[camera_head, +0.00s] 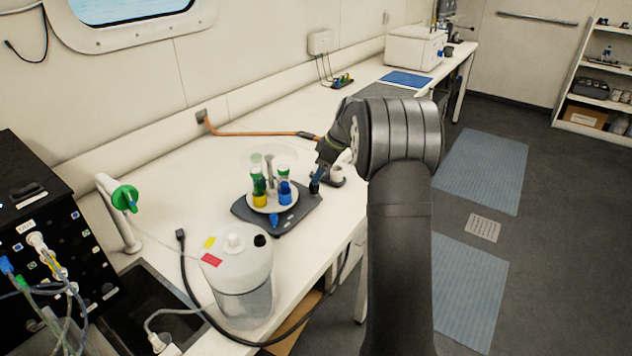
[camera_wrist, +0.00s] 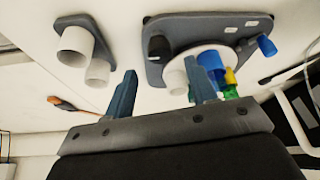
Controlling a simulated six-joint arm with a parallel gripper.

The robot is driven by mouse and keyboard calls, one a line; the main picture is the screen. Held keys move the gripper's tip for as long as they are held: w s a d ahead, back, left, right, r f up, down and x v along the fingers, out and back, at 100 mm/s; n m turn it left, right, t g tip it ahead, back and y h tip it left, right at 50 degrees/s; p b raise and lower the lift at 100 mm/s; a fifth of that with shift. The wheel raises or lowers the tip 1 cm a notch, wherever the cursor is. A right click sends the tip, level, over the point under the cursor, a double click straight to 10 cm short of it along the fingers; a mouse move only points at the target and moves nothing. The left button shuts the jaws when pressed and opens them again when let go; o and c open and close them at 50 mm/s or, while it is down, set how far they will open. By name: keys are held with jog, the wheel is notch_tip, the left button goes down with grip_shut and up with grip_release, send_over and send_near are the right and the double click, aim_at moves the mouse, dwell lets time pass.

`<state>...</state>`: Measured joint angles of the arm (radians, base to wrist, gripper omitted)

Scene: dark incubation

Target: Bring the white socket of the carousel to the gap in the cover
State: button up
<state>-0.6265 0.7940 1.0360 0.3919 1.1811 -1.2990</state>
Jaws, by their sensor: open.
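The carousel has a dark grey base (camera_head: 307,217) on the bench, with a white disc carrying yellow, green and blue sockets or tubes. In the wrist view its base (camera_wrist: 182,24) fills the upper right. A white cylinder (camera_wrist: 175,82), seemingly the white socket, stands beside the blue socket (camera_wrist: 211,66). A blue handle (camera_wrist: 266,45) sticks out at one end and a black knob (camera_wrist: 158,47) sits at the other. My gripper (camera_wrist: 161,68) is open and empty, beside the carousel's right edge.
A grey holder with two white cups (camera_wrist: 75,46) stands just right of the carousel. A large white-topped bottle (camera_head: 235,265) and a black cable (camera_head: 190,280) lie in front. The bench behind the carousel is largely clear.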

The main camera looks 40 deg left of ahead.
aim_at(314, 187)
jog(key=shift+x, duration=2.3)
jog(key=shift+c, duration=0.2)
jog(key=c, duration=0.9)
